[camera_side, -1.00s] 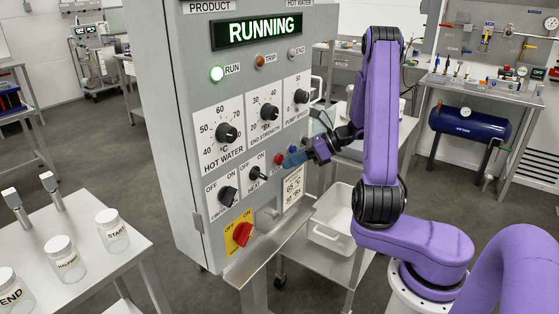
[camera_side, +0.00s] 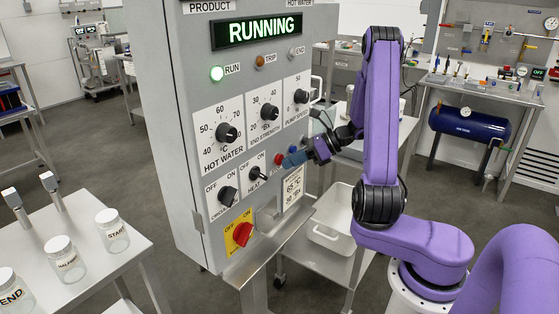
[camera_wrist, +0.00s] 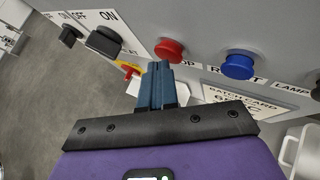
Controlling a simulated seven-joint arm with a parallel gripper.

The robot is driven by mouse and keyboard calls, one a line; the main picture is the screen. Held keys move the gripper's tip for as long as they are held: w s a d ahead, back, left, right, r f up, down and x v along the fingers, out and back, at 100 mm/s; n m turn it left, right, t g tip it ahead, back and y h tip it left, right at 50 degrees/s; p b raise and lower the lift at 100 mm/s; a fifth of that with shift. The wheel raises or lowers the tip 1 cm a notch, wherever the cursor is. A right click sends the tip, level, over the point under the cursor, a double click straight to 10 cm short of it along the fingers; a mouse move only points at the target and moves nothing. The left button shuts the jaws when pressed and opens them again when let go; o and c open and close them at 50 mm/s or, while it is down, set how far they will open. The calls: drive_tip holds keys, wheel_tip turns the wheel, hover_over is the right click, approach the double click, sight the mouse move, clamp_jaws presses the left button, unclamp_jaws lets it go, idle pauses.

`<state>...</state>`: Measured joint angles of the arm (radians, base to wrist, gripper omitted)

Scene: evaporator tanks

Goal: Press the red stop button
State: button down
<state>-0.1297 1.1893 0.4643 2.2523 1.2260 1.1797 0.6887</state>
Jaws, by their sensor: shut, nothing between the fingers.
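The red stop button (camera_wrist: 169,49) is a round mushroom button on the grey panel. In the wrist view it stands just beyond my fingertips. In the side view the red button (camera_side: 279,159) shows just left of my gripper (camera_side: 291,161). My gripper (camera_wrist: 160,68) is shut and empty, its blue fingers together and aimed at the red button. I cannot tell whether the fingertips touch it.
A blue button (camera_wrist: 238,66) sits to the right of the red one. Black switches (camera_wrist: 103,41) are to its left. A red knob (camera_side: 242,234) on a yellow plate is lower on the panel. A shelf (camera_side: 268,247) juts out below. A table with jars (camera_side: 112,232) stands at left.

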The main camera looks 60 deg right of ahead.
drive_tip(key=shift+w, duration=0.1)
idle(0.6)
drive_tip(key=shift+w, duration=0.4)
drive_tip(key=shift+s, duration=0.55)
drive_tip(key=s, duration=0.5)
drive_tip(key=shift+s, duration=0.4)
idle(0.7)
